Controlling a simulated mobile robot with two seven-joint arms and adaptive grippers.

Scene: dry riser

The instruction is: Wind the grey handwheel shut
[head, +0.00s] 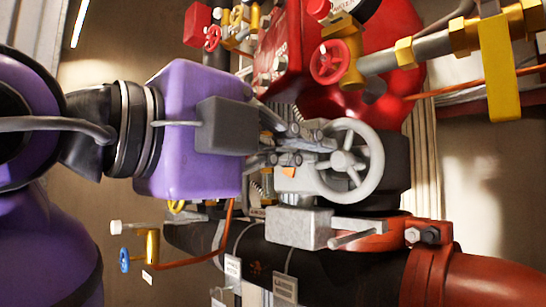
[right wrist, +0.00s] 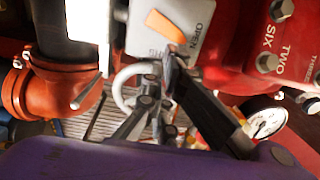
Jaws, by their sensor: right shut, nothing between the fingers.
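The grey handwheel (head: 376,160) stands on a grey gearbox right of centre in the head view. Part of its rim shows in the right wrist view (right wrist: 119,92), beside the fingers. My right gripper (head: 318,143), purple with grey fingers, reaches in from the left. Its fingers are shut and empty, with their tips close to the left side of the wheel; whether they touch it I cannot tell. The fingers show in the wrist view (right wrist: 163,68) below a grey plate (right wrist: 190,22) marked OPEN with an orange pointer (right wrist: 166,27). My left gripper is out of view.
A red pipe (head: 475,285) and dark pipe (head: 340,275) run below the wheel. A red handwheel valve (head: 330,62) and yellow fittings (head: 500,70) stand above. A blue-handled tap (head: 124,260) is at lower left. A gauge (right wrist: 265,122) is at right in the wrist view.

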